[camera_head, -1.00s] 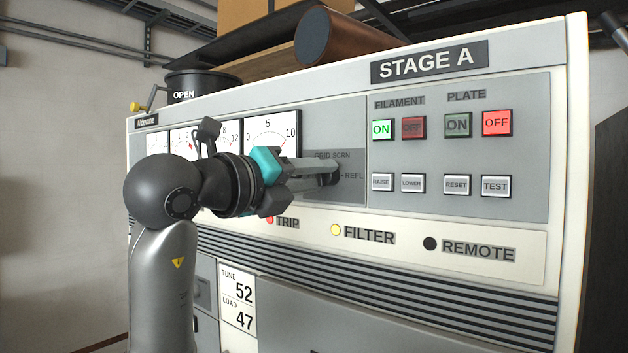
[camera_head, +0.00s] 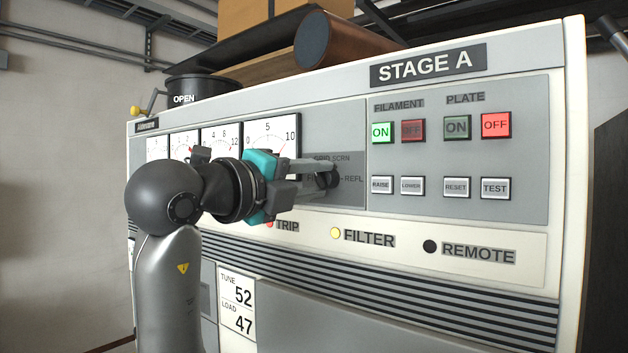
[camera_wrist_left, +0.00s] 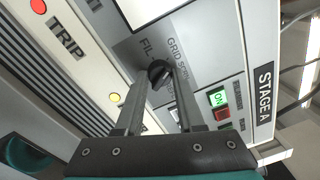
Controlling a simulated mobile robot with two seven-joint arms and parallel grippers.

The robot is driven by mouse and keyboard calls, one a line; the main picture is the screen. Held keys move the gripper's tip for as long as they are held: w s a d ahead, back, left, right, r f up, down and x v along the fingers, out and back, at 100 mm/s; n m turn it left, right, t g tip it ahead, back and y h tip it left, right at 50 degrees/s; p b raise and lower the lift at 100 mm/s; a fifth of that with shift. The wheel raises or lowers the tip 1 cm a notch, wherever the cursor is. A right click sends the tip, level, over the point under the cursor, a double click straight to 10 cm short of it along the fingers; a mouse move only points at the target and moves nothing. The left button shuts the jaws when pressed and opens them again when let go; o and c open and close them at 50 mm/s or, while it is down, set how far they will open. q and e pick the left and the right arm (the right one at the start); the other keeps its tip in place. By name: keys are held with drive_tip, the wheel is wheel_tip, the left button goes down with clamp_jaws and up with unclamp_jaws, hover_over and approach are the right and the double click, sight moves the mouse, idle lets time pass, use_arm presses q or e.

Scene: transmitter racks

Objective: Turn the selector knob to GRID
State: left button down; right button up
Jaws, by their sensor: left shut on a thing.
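The black selector knob (camera_head: 329,179) is on the grey panel to the left of the FILAMENT buttons. Its label plate (camera_head: 350,188) shows GRID, SCRN and REFL, with another label partly covered. My left gripper (camera_head: 326,173) reaches it from the left and is shut on it, one finger above and one below. In the left wrist view the knob (camera_wrist_left: 159,73) sits between the fingertips of my left gripper (camera_wrist_left: 160,76), near the words FIL and GRID. I cannot tell which label the knob points to. My right gripper is not in view.
The FILAMENT ON button (camera_head: 382,130) is lit green and the PLATE OFF button (camera_head: 496,124) is lit red, both right of the knob. White dial meters (camera_head: 271,136) are close above my left gripper. A yellow FILTER lamp (camera_head: 335,232) is below.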

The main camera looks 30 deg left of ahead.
use_arm(q)
drive_tip(key=c, duration=0.5)
unclamp_jaws()
drive_tip(key=shift+s, duration=0.1)
drive_tip(key=s+b, duration=0.1)
drive_tip(key=s, duration=0.4)
drive_tip(key=s+a+b, duration=0.1)
drive_tip(key=s, duration=0.4)
drive_tip(key=s+b, duration=0.1)
drive_tip(key=s, duration=0.4)
drive_tip(key=shift+a+f, duration=0.3)
drive_tip(key=shift+f, duration=0.05)
